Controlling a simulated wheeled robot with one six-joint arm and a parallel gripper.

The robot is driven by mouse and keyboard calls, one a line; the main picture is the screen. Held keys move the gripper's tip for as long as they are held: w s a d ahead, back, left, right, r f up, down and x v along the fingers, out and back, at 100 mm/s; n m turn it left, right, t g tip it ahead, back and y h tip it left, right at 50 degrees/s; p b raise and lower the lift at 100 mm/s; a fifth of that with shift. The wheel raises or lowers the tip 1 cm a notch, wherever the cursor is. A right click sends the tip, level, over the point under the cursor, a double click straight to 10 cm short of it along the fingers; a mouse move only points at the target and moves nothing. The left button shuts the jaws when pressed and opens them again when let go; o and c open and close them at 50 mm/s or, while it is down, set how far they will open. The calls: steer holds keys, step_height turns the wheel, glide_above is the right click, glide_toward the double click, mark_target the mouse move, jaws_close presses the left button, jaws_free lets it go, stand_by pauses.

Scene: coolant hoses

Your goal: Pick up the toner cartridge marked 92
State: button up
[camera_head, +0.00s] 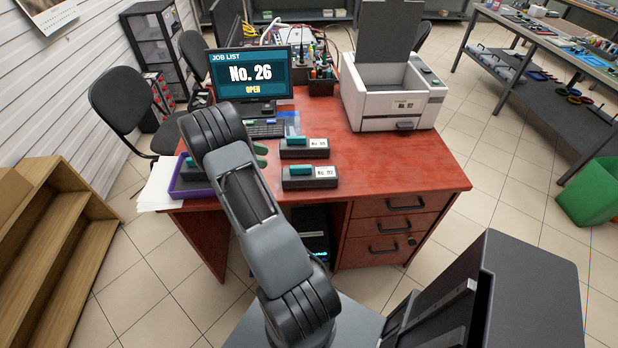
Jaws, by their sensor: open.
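Two dark toner cartridges with teal tops and white labels lie on the red-brown desk (420,174), right of my arm. One cartridge (296,154) is farther back. The other cartridge (297,183) is nearer the front edge. A further dark item with a teal part (191,172) sits in a purple tray at the desk's left end, partly hidden by my arm. My arm reaches up over the left part of the desk.
A white printer (392,105) with its lid raised stands at the right of the desk. A monitor (252,73) shows "No. 26 OPEN", with a keyboard before it. Papers (160,185) lie at the left corner. A green bin (592,192) stands right. The desk's front right is clear.

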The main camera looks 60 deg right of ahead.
glide_toward(303, 166)
steer(key=p+x, duration=0.1)
steer(key=x, duration=0.3)
steer(key=shift+s+f, duration=0.15)
steer(key=shift+p+x, duration=0.6)
steer(key=shift+x, duration=2.05)
jaws_close()
